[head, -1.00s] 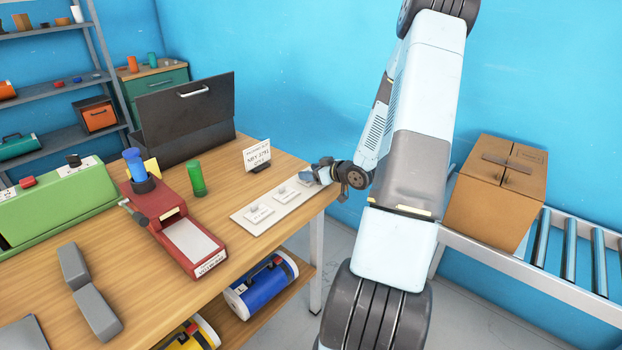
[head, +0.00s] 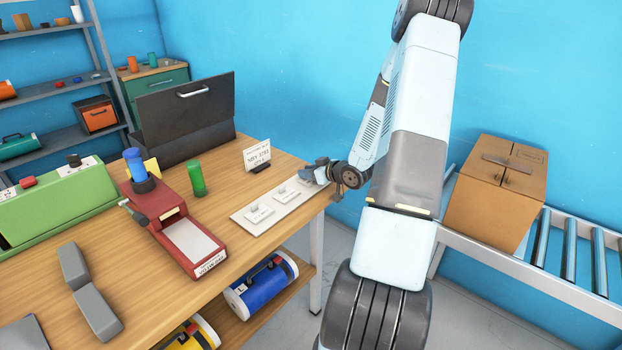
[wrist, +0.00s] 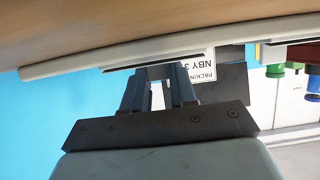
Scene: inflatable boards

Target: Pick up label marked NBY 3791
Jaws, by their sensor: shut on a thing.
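A white tray (head: 243,219) lies on the workbench near its right edge. Two pale labels, the nearer one (head: 259,213) and the middle one (head: 285,193), lie on it; their print is too small to read. My gripper (head: 314,172) is at the tray's far right end, shut on a label there that is mostly hidden by the fingers. In the wrist view my gripper (wrist: 158,72) has its fingertips close to the tray's edge (wrist: 60,65). A standing card (head: 257,154) reading NBY 3791 is just behind the tray; part of it shows in the wrist view (wrist: 196,70).
A green cylinder (head: 196,178), a red device (head: 190,240) and a dark case (head: 188,120) stand on the bench (head: 130,290) left of the tray. A cardboard box (head: 495,200) sits on a roller conveyor (head: 570,250) to the right.

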